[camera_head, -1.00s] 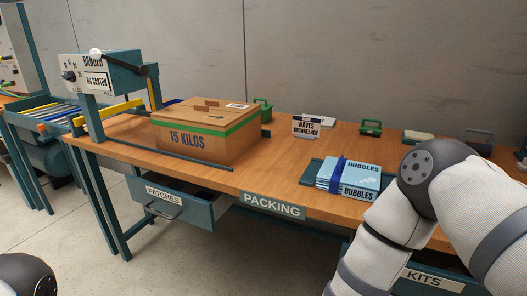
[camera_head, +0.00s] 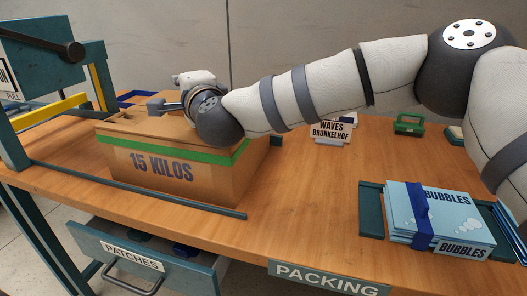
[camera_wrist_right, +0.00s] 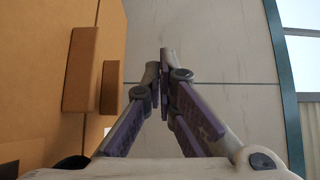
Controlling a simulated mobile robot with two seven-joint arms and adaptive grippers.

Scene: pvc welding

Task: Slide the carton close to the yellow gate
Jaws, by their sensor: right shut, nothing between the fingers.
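The carton (camera_head: 180,165), a brown box marked 15 KILOS with a green band, sits on the table between two dark rails. A yellow bar (camera_head: 45,113) and an upright yellow strip (camera_head: 97,88) belong to the teal machine at the left, just beyond the carton's left end. My left gripper is out of view.
A front rail (camera_head: 150,190) runs along the carton's near side. A strapped stack of blue BUBBLES packs (camera_head: 435,212) lies at the right. The PATCHES drawer (camera_head: 150,265) is open below.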

